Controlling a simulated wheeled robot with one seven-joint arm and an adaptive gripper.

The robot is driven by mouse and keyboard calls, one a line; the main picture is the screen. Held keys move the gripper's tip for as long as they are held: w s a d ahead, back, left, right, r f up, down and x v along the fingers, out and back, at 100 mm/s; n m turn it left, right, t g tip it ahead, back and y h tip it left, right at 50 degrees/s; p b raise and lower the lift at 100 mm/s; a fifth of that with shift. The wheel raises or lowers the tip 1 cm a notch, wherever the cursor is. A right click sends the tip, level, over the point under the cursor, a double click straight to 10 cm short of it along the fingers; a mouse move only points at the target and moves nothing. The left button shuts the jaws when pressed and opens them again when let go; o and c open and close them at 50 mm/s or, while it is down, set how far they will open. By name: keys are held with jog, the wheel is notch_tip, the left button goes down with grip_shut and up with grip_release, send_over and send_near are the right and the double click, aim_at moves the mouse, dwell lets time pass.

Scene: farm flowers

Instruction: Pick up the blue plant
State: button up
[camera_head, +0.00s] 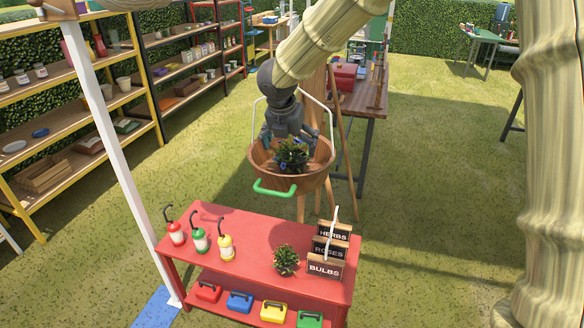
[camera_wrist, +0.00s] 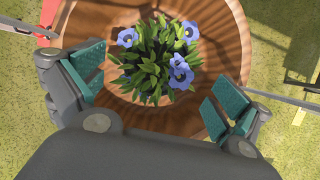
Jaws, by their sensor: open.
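The blue plant (camera_head: 291,155) has green leaves and blue flowers and sits inside a round wooden basket (camera_head: 262,171) with a white handle frame. In the wrist view the blue plant (camera_wrist: 152,62) shows from above, with the basket's brown inside wall (camera_wrist: 228,30) around it. My gripper (camera_head: 285,140) is over the basket, pointing down. In the wrist view my gripper (camera_wrist: 155,95) is open, with one teal-padded finger on each side of the plant. The pads look apart from the leaves. The plant's lower part and any pot are hidden by the foliage.
Shelves (camera_head: 75,122) stand at left. A wooden table (camera_head: 362,100) stands behind. Grass at right is open.

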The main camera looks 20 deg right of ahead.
aim_at(291, 155)
jog(key=shift+d+f, duration=0.15)
jog(key=shift+f, duration=0.15)
jog(key=p+x, duration=0.1)
jog(key=x, duration=0.1)
jog(key=p+x, duration=0.1)
jog(key=x, duration=0.1)
jog(key=shift+w+a+f+p, duration=0.1)
jog(key=shift+w+a+p, duration=0.15)
jog(key=shift+w+p, duration=0.05)
jog(key=shift+w+d+f, duration=0.1)
jog(key=shift+d+f, duration=0.05)
jog(key=shift+f, duration=0.3)
jog(key=shift+c, duration=0.2)
jog(key=c, duration=1.2)
